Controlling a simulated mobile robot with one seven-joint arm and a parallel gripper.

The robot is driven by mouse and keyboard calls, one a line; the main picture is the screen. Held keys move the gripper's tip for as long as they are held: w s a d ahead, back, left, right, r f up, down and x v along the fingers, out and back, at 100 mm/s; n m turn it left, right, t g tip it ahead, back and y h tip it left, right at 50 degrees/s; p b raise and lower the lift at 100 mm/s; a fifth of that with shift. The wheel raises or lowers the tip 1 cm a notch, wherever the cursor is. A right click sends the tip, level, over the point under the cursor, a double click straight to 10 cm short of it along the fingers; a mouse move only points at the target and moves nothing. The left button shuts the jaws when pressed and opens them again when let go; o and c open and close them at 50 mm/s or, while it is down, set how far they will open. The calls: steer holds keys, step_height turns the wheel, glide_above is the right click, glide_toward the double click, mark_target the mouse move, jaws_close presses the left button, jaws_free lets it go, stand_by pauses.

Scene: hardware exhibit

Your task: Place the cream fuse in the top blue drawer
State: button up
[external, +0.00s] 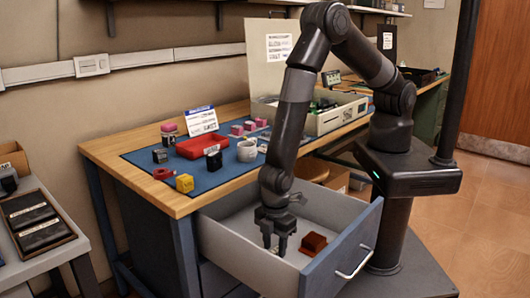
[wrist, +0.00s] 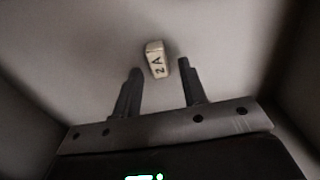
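The cream fuse (wrist: 155,60), a small block marked "2A", shows in the wrist view just beyond my fingertips, against the grey drawer floor. My gripper (wrist: 159,68) is open, with a visible gap between each finger and the fuse. In the external view my gripper (external: 275,246) points down inside the open top blue drawer (external: 343,250). The fuse is hard to make out there, low by the fingers. I cannot tell whether it rests fully on the floor.
A reddish-brown block (external: 313,243) lies in the drawer right of my gripper. The drawer walls surround the gripper.

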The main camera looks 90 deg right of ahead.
step_height(320, 180, up, 11)
step_height(320, 180, up, 14)
steer(key=m+t, duration=0.1)
steer(key=m, duration=0.1)
glide_above(275, 250)
steer(key=w+d, duration=0.2)
steer(key=d, duration=0.5)
steer(key=s+d+r+m+t, duration=0.2)
steer(key=s+d+r, duration=0.2)
steer(key=d+r, duration=0.55)
steer(key=s+d+r+m+t, duration=0.1)
steer(key=s+d+r+m, duration=0.1)
steer(key=s+d+r, duration=0.4)
steer(key=s+d+r+m+t, duration=0.1)
steer(key=s+d+r+m, duration=0.2)
steer(key=s+d+r, duration=0.3)
steer(key=s, duration=0.5)
steer(key=shift+t, duration=0.3)
steer(key=shift+o, duration=0.2)
steer(key=shift+r, duration=0.1)
